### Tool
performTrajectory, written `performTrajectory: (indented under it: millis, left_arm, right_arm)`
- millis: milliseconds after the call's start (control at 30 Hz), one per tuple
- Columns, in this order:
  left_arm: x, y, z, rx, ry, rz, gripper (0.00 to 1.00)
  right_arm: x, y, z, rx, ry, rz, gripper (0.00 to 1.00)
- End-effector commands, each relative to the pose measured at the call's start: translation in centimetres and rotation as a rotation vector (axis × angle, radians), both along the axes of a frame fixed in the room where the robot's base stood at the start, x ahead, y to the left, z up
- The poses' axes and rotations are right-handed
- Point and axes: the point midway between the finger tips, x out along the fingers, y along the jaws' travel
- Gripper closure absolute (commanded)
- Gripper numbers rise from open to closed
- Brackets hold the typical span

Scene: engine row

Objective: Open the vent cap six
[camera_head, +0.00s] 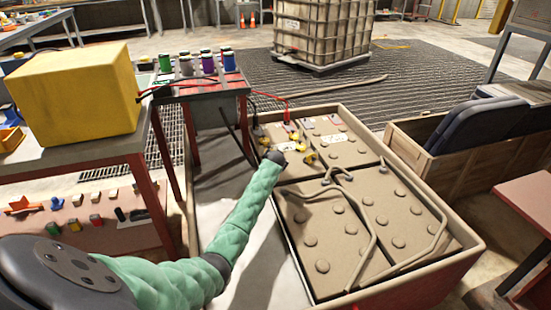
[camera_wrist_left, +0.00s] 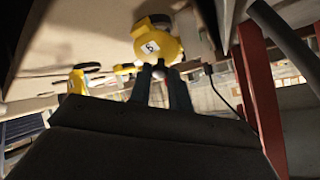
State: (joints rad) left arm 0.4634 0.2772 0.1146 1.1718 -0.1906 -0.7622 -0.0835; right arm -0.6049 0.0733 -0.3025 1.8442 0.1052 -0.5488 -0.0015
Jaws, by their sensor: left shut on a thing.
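The battery (camera_head: 340,150) stands at the back of a wooden-rimmed crate, with several small yellow vent caps (camera_head: 310,158) on its top. My left arm reaches to its near left edge, where my left gripper (camera_head: 275,157) is low beside the caps. In the left wrist view, my left gripper's two dark fingers (camera_wrist_left: 163,78) are shut on the lower part of a yellow vent cap (camera_wrist_left: 150,48). This cap has a white label with a dark digit I cannot read surely. Another yellow cap (camera_wrist_left: 77,82) is at the left. My right gripper is not in view.
Brown battery blocks with round caps and bent pipes (camera_head: 330,215) fill the front of the crate (camera_head: 470,240). A yellow box (camera_head: 75,95) stands on the left table. Red and black leads run to a small rack (camera_head: 200,88) with coloured cans.

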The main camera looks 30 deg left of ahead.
Motion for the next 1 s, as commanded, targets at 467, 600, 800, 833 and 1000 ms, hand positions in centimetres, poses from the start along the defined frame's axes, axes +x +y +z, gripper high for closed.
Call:
performTrajectory:
  millis: [467,600,800,833,1000]
  left_arm:
    - [-0.6,-0.8,-0.2,0.118,-0.102,0.001,1.0]
    - [-0.6,-0.8,-0.1,0.123,-0.105,0.001,1.0]
    - [-0.7,-0.8,-0.1,0.123,-0.105,0.001,1.0]
    - [-0.6,-0.8,-0.1,0.123,-0.105,0.001,1.0]
    - [-0.6,-0.8,-0.1,0.123,-0.105,0.001,0.59]
  right_arm:
    - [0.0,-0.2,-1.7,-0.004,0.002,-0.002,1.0]
    - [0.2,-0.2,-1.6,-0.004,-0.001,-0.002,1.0]
    - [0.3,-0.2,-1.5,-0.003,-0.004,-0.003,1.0]
    - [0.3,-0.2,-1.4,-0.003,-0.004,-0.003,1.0]
    - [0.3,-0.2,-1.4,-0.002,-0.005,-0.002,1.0]
